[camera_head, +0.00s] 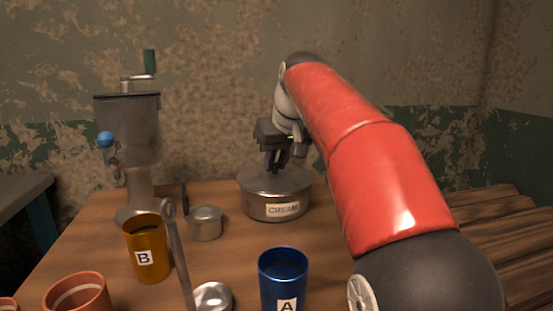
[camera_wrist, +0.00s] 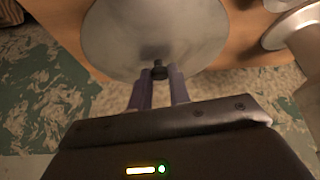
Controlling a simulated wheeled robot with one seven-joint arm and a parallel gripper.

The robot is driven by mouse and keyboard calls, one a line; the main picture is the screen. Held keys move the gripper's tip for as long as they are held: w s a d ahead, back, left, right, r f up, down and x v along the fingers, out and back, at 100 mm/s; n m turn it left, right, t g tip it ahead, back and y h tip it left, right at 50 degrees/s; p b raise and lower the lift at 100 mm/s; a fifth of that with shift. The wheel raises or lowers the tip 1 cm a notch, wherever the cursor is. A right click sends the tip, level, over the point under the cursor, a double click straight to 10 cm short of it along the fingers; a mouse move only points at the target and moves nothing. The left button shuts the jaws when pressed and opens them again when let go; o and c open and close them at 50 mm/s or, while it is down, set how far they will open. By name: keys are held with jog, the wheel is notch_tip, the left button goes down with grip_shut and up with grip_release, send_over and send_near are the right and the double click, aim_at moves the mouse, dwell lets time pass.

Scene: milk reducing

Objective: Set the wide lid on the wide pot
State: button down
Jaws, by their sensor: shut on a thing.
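The wide pot (camera_head: 276,208) is a round metal pot with a CREAM label, standing on the table towards the back. The wide lid (camera_head: 258,180) is a flat metal disc at the pot's top. It fills the upper part of the wrist view (camera_wrist: 155,35), with a small dark knob near its edge in the picture. My gripper (camera_head: 277,162) is above the lid, its fingers pointing down. In the wrist view my gripper (camera_wrist: 159,72) is shut on the knob. The lid covers the pot's opening; I cannot tell whether it rests fully on the rim.
A hand-cranked metal machine (camera_head: 130,130) stands at the left. A small metal pot (camera_head: 205,223) sits left of the wide pot. An orange cup B (camera_head: 147,250), a blue cup A (camera_head: 283,280), a ladle (camera_head: 213,297) and a terracotta pot (camera_head: 77,295) stand nearer. Bare table lies between them.

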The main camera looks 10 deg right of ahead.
jog(key=c, duration=0.7)
grip_release()
jog(key=shift+c, duration=0.2)
notch_tip(320, 180, up, 4)
jog(key=p, duration=0.4)
jog(key=shift+r+p, duration=0.2)
jog(key=shift+p, duration=0.1)
jog(key=shift+r, duration=0.85)
